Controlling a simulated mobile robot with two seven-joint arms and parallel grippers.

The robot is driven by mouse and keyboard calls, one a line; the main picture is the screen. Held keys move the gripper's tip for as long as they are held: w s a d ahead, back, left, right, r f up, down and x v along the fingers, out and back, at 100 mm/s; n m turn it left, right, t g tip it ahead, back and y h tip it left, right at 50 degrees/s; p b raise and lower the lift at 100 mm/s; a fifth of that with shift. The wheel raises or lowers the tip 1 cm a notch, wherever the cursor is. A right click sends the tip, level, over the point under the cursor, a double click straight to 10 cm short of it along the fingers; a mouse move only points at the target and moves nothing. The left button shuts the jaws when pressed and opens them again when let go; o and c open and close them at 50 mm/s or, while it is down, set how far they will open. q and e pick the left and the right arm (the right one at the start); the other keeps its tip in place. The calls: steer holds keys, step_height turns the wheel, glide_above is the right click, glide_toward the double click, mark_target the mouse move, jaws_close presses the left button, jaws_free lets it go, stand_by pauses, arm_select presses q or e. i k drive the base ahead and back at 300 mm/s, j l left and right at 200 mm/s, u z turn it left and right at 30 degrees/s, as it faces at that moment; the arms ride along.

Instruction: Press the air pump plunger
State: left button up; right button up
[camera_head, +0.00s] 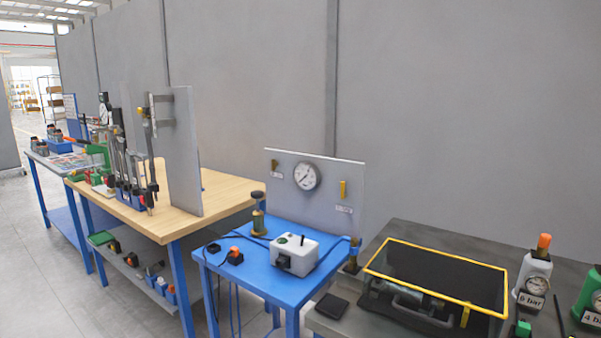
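What looks like the air pump (258,222) is a small brass-coloured upright cylinder at the back left of the blue table. Its dark round plunger knob (258,195) sits on top, with a gap of thin stem below it that is too small to read well. Hoses run from near its base across the table. A grey panel (335,205) with a round pressure gauge (306,176) and two yellow handles stands behind. Neither of my grippers shows in the head view.
The blue table (235,273) also carries a white box (294,254) with a black lever and a small black-and-orange part (235,256). A wooden bench (215,196) with tools stands left. A yellow-edged dark case (435,282) and a bottle-like gauge unit (534,280) are right.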

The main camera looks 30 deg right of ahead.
mark_target(257, 194)
steer(key=i+j+z, duration=0.15)
steer(key=i+z, duration=0.2)
steer(key=i, duration=0.15)
steer(key=i+j+z, duration=0.25)
steer(key=i+z, duration=0.15)
steer(key=i+j+z, duration=0.3)
steer(key=z, duration=0.2)
steer(key=i+j+z, duration=0.5)
steer(key=k+j+z, duration=0.4)
steer(key=i+l, duration=0.05)
steer(key=i, duration=0.05)
